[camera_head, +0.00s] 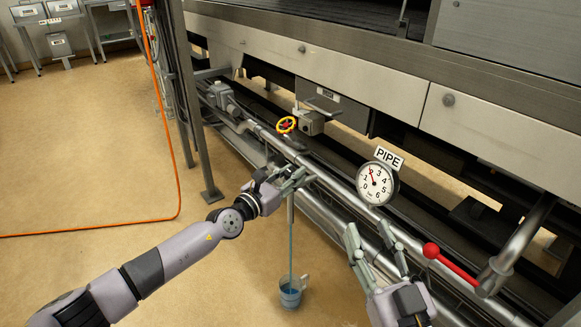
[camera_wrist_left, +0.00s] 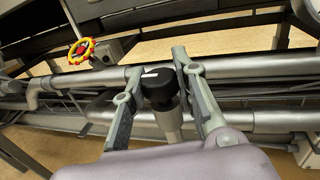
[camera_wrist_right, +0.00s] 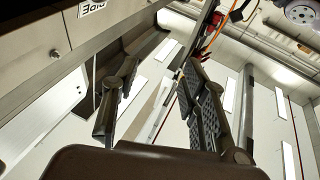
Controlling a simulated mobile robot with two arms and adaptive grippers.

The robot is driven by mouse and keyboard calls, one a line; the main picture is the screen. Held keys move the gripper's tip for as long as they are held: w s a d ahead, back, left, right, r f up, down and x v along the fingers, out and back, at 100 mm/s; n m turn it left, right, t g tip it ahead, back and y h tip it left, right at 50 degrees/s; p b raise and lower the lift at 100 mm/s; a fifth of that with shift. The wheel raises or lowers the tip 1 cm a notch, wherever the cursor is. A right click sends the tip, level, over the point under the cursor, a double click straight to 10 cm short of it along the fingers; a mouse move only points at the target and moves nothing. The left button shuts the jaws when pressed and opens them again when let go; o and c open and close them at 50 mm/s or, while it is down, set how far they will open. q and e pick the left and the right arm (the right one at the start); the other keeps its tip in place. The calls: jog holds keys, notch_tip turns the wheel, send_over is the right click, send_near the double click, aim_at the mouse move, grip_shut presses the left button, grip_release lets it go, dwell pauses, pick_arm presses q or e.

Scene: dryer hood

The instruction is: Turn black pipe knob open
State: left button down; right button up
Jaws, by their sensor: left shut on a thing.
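The black knob (camera_wrist_left: 158,92) sits on a grey valve stub at the pipe, with a small white mark on its top. My left gripper (camera_head: 291,181) is at the pipe; in the left wrist view its fingers (camera_wrist_left: 155,78) stand on both sides of the knob and hold it. In the head view the gripper mostly hides the knob. A thin blue-grey stream (camera_head: 291,238) runs straight down below the gripper into a clear cup (camera_head: 290,294) of blue liquid on the floor. My right gripper (camera_head: 370,232) is open and empty, right of the left one.
A round gauge (camera_head: 375,184) under a PIPE sign (camera_head: 389,158) stands behind the right gripper. A red-knobbed lever (camera_head: 452,264) is to the right. A yellow and red handwheel (camera_head: 286,125) is further back. An orange hose (camera_head: 172,130) crosses the open floor on the left.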

pick_arm(q)
jog(key=shift+w+r+y+p, duration=0.1)
jog(key=shift+r+y+p, duration=0.15)
jog(key=shift+p, duration=0.35)
jog(key=c, duration=1.6)
grip_release()
jog(key=shift+f, duration=0.1)
jog(key=o, duration=0.3)
jog(key=shift+f, duration=0.1)
pick_arm(e)
jog(key=shift+w+d+f+g+h, duration=0.15)
jog(key=shift+f+g+h, duration=0.15)
jog(key=shift+f+g, duration=0.65)
jog(key=shift+d+f+g+h, duration=0.1)
jog(key=shift+f+g+h, duration=0.35)
jog(key=shift+f, duration=0.85)
pick_arm(q)
jog(key=shift+s+a, duration=0.1)
jog(key=shift+s, duration=0.1)
jog(key=v, duration=1.1)
jog(key=shift+s+a+f, duration=0.2)
jog(key=shift+s, duration=0.15)
